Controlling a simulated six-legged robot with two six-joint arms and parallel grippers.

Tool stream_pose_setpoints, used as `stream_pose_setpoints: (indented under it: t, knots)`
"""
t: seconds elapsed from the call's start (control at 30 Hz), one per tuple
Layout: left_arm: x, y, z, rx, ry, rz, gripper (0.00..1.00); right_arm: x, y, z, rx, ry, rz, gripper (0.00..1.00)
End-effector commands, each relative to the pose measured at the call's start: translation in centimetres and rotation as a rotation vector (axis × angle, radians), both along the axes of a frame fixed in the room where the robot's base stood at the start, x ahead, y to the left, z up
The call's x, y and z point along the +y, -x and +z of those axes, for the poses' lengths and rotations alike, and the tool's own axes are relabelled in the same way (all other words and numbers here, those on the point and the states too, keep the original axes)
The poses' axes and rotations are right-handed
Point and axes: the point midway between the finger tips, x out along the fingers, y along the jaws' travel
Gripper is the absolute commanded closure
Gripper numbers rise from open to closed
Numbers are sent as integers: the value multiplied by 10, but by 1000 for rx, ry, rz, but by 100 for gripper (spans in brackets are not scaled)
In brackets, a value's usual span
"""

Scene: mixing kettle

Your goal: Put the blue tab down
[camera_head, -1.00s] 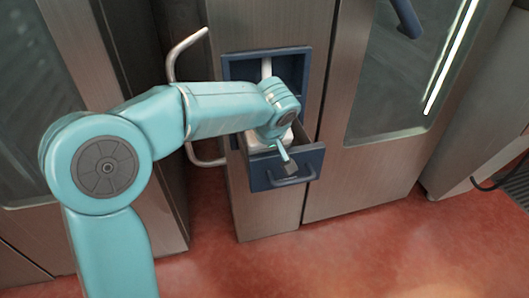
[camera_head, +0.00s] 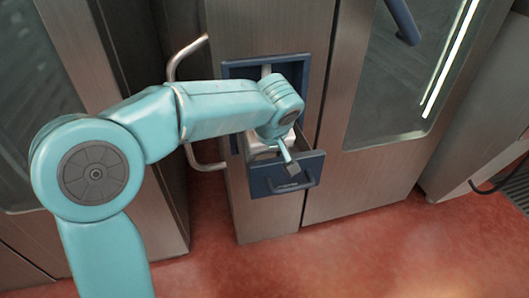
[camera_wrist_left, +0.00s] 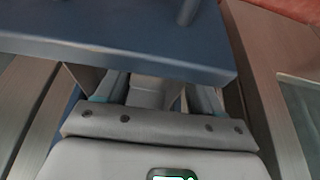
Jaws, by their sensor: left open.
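A blue drawer (camera_head: 262,180) is pulled open from a blue-framed recess in the metal cabinet. Its front panel also fills the top of the left wrist view (camera_wrist_left: 120,40). My left gripper (camera_head: 290,163) is over the open drawer, just behind its front panel; its jaws are open. Light grey material (camera_wrist_left: 150,92) shows below the gripper in the left wrist view. I cannot make out a separate blue tab; the arm and gripper cover part of the drawer. My right gripper is not in view.
A curved metal handle (camera_head: 188,50) sticks out of the cabinet beside my left forearm. A blue handle (camera_head: 403,20) is on the windowed door at the upper right. The red floor (camera_head: 350,250) in front is clear.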

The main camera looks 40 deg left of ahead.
Motion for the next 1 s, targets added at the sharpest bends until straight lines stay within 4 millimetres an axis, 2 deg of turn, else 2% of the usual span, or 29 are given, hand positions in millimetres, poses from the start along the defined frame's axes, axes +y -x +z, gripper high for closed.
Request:
stream_pose_setpoints:
  t: [0.03,0.1,0.33,0.5,1.0]
  knots:
    - [-5,2,20,-7,0,-3,33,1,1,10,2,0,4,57]
    - [-10,7,37,-9,0,-4,33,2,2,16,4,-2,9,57]
    - [-22,18,75,-9,-2,-4,33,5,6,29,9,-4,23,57]
    - [-25,21,85,-8,-2,-3,33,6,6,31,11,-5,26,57]
    - [-25,21,85,-9,-3,-3,33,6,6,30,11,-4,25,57]
